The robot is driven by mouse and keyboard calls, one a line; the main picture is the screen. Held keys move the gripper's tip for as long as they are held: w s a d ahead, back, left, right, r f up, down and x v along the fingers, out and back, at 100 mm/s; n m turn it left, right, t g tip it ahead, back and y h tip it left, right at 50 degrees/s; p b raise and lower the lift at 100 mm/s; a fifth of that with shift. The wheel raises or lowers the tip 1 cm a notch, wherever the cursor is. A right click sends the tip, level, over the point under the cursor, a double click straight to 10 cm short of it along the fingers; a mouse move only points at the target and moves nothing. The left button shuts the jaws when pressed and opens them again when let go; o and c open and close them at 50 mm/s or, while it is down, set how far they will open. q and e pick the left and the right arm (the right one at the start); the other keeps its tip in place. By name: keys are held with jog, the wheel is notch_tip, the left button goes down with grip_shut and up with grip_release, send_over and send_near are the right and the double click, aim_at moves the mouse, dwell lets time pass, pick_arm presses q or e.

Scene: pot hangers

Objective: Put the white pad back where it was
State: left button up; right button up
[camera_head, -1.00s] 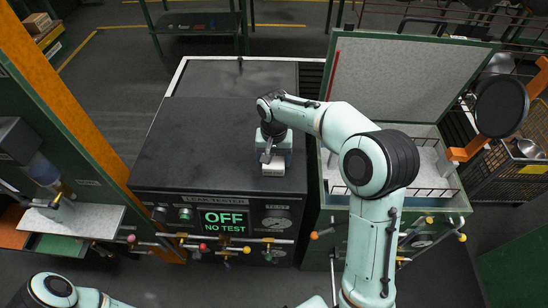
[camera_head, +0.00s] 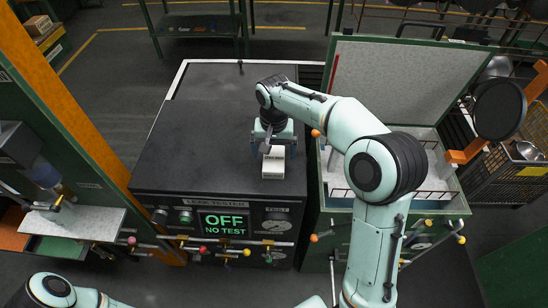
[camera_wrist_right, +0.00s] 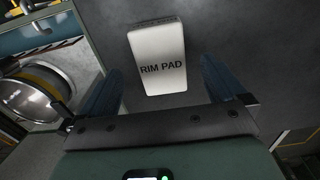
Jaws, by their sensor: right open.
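The white pad (camera_head: 273,163) rests on the dark top of the leak tester (camera_head: 190,140), near its front right. In the right wrist view the white pad (camera_wrist_right: 158,58) reads "RIM PAD" and lies flat-side up on the dark surface. My right gripper (camera_head: 272,146) is open just behind the pad in the head view. In the wrist view its blue fingers stand apart, one on each side of the pad's near end, with gaps to it. My left gripper is out of the picture; only part of my left arm shows at bottom left.
An open-lidded green chest (camera_head: 335,185) with a wire rack stands right of the tester. A black pan (camera_head: 499,107) hangs at far right. Valves with colored knobs (camera_head: 225,252) line the tester's front. The tester's top left is clear.

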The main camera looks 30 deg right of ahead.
aim_at(274, 160)
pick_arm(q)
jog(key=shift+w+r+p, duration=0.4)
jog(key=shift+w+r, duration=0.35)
pick_arm(e)
notch_tip(274, 160, up, 7)
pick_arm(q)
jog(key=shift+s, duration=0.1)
pick_arm(e)
jog(key=shift+f, duration=0.1)
